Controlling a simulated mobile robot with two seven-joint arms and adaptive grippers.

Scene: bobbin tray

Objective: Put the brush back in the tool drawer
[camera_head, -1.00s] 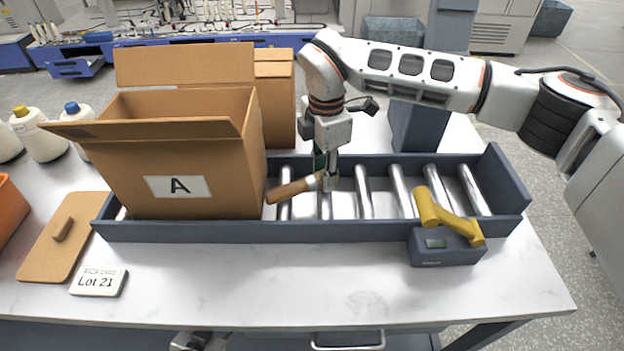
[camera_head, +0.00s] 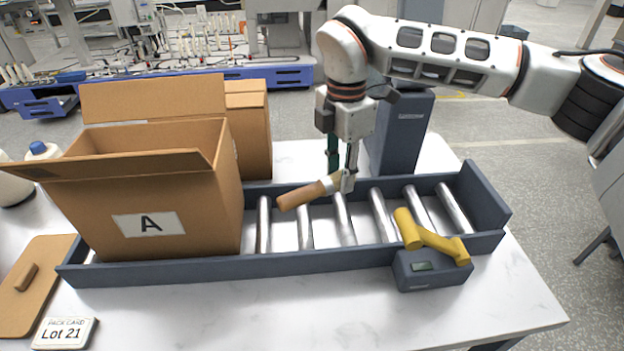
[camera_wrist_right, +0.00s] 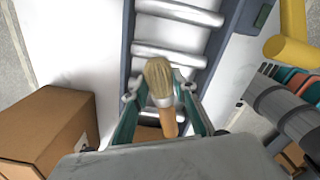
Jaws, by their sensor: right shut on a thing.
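The brush has a brown wooden handle (camera_head: 304,196) and pale bristles (camera_wrist_right: 158,75). My right gripper (camera_head: 347,182) is shut on it near its ferrule and holds it above the rollers, handle tilted down to the left. In the right wrist view, the brush sits between the fingers of my right gripper (camera_wrist_right: 161,101), bristles upward in the picture. Fingers partly hide the brush head in the head view. My left gripper is out of view in the head view. The tool drawer does not show clearly now.
A roller tray (camera_head: 300,262) lies along the table. An open carton marked A (camera_head: 190,215) stands in its left part, another carton (camera_head: 252,135) behind. A yellow-handled device (camera_head: 432,265) is at front right, a card (camera_head: 65,333) at front left.

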